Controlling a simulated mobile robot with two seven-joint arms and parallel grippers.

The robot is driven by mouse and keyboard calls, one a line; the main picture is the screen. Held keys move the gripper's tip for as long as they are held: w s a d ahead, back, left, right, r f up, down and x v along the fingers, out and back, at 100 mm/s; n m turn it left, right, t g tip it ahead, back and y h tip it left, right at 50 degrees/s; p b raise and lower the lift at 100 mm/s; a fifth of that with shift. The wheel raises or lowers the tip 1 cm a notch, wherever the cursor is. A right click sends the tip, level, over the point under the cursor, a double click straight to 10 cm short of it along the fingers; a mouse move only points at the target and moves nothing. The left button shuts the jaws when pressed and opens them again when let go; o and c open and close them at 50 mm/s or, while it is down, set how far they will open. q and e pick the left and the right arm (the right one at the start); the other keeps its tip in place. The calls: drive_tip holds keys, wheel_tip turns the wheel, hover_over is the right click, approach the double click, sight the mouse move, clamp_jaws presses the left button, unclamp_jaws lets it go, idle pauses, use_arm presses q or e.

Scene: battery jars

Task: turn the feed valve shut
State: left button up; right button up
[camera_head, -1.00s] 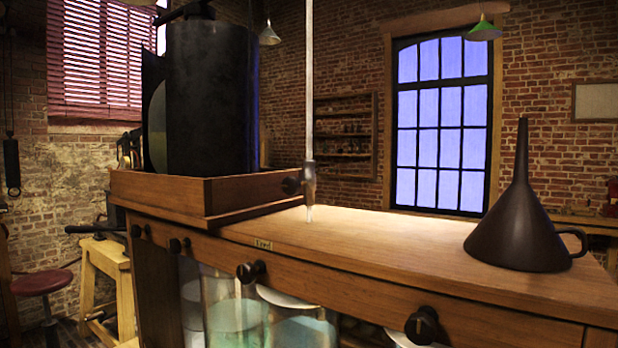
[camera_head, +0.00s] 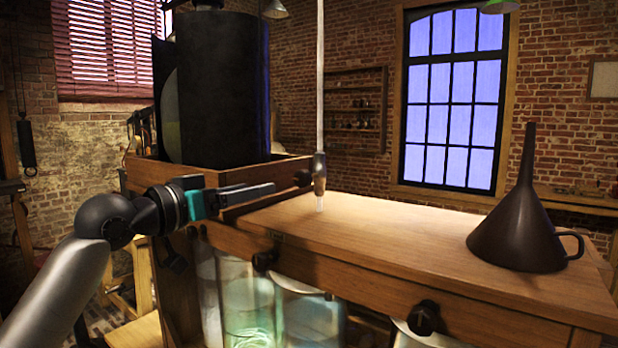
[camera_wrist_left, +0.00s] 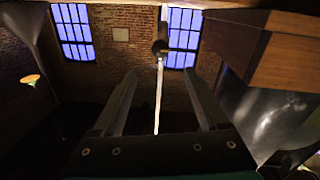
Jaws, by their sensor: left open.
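A dark valve fitting (camera_head: 319,172) with a round black knob (camera_head: 301,178) sits by the right side of the wooden tray, on a pale upright tube. I take it for the feed valve. A short clear nozzle points down below it. My left gripper (camera_head: 279,192) is open and empty, just left of the knob, with a small gap showing. In the left wrist view, the fitting (camera_wrist_left: 160,47) shows beyond and between the two open fingers (camera_wrist_left: 160,88), with the tube running down the picture. How the valve is set cannot be told. My right gripper is out of view.
The tray (camera_head: 235,170) holds a tall black cylinder (camera_head: 222,90). A dark funnel (camera_head: 520,235) stands on the right of the wooden bench top (camera_head: 400,240). Black knobs (camera_head: 424,318) line the bench front, above glass jars (camera_head: 250,305). The middle top is clear.

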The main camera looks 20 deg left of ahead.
sight(299, 179)
use_arm(q)
drive_tip(key=p+x, duration=0.3)
drive_tip(key=x, duration=1.1)
drive_tip(key=shift+w+f, duration=0.1)
drive_tip(key=shift+w, duration=0.25)
drive_tip(key=shift+c, duration=0.3)
clamp_jaws()
